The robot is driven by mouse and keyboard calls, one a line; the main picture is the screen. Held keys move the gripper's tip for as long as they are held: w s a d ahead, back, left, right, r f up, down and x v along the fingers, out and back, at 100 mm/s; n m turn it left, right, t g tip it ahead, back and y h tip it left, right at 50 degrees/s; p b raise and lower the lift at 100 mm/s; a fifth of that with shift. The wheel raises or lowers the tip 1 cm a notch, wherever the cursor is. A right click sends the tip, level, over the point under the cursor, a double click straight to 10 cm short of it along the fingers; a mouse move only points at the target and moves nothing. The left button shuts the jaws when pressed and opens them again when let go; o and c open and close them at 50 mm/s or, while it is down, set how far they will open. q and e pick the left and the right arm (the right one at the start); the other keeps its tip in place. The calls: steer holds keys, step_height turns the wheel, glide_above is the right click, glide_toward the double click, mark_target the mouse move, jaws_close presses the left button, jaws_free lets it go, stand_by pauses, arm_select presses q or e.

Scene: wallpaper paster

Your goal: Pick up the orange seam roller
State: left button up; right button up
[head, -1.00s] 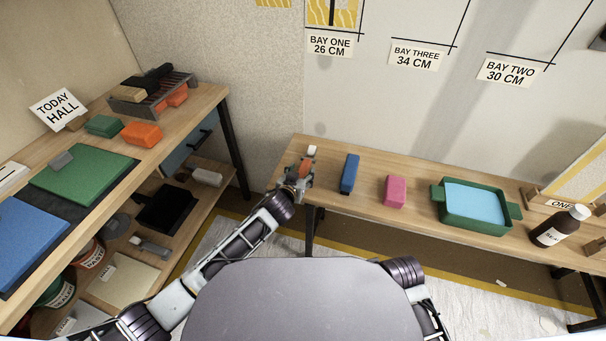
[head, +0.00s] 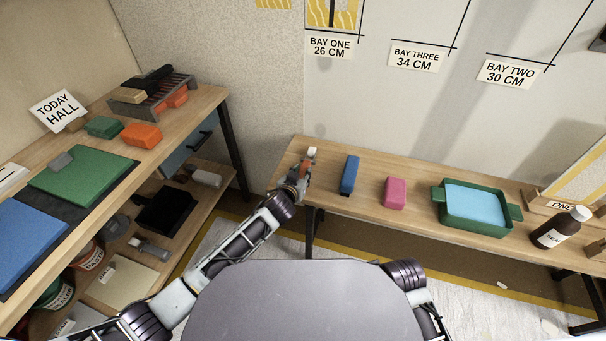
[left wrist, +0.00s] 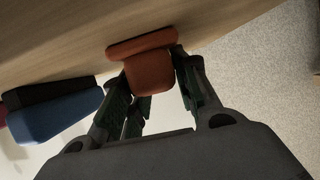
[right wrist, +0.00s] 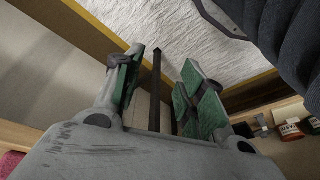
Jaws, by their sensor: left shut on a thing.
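The orange seam roller (head: 303,169) is at the left end of the far bench, with a pale tip pointing toward the wall. My left gripper (head: 297,180) is shut on its orange body. In the left wrist view the orange seam roller (left wrist: 148,65) sits between the two fingers of my left gripper (left wrist: 155,80). I cannot tell whether it touches the bench top. My right gripper (right wrist: 162,82) shows in the right wrist view, with its green-padded fingers apart and nothing between them.
On the bench, right of the roller, stand a blue block (head: 349,174), a pink block (head: 395,192), a green tray (head: 474,225) with blue inside and a dark bottle (head: 560,227). A shelf unit (head: 205,115) with more items stands at the left.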

arm_select(q)
steer(key=shift+c, duration=0.6)
steer(key=shift+r, duration=0.1)
steer(key=shift+r, duration=0.35)
steer(key=shift+r+p, duration=1.7)
steer(key=shift+r, duration=2.9)
arm_select(e)
steer(key=shift+g, duration=0.4)
steer(key=shift+s+d+f, duration=0.1)
steer(key=shift+d+f, duration=0.05)
steer(key=shift+f, duration=0.6)
steer(key=shift+s+d+f, duration=0.1)
steer(key=shift+d+f, duration=0.1)
steer(key=shift+f, duration=0.6)
steer(key=shift+s+d+f, duration=0.1)
steer(key=shift+d+f, duration=0.05)
steer(key=shift+f, duration=0.6)
arm_select(q)
steer(key=o, duration=0.5)
jaws_close()
